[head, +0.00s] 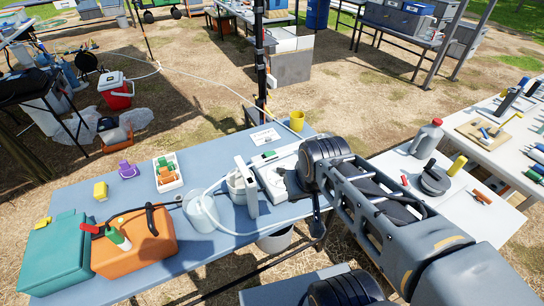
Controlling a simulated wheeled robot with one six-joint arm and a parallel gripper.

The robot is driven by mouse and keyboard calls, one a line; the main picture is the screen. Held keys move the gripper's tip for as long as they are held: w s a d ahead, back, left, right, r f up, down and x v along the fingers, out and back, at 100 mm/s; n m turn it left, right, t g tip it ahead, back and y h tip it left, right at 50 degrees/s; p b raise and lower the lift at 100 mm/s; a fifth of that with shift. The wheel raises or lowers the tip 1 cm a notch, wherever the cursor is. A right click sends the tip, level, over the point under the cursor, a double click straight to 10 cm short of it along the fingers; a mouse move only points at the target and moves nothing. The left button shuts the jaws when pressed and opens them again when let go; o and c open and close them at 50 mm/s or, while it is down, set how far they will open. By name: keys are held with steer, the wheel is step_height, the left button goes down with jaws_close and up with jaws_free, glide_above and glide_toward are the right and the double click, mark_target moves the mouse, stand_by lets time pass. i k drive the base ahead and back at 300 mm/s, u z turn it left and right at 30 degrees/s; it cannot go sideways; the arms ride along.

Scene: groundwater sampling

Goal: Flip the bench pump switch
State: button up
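A white, flat-topped unit (272,182) stands on the blue-grey bench (225,245), left of my arm's dark joint. It looks like the bench pump, but I cannot be sure. A small green part (269,154) shows at its far edge; I cannot tell whether that is the switch or which way it is set. My arm comes in from the lower right, and its dark round joint covers the unit's right side. I cannot make out my gripper or its fingers.
A clear beaker (200,212) with a hose, an orange case (135,243), a teal case (55,255), a parts tray (168,172) and a yellow cup (297,121) stand on the bench. A black post (260,70) rises behind it. A white table (455,200) is at right.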

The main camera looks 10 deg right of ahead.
mark_target(270, 154)
steer(key=k, duration=0.5)
steer(key=z, duration=1.35)
steer(key=i, duration=0.95)
steer(key=u, duration=2.5)
steer(key=i, duration=0.3)
steer(key=u, duration=0.15)
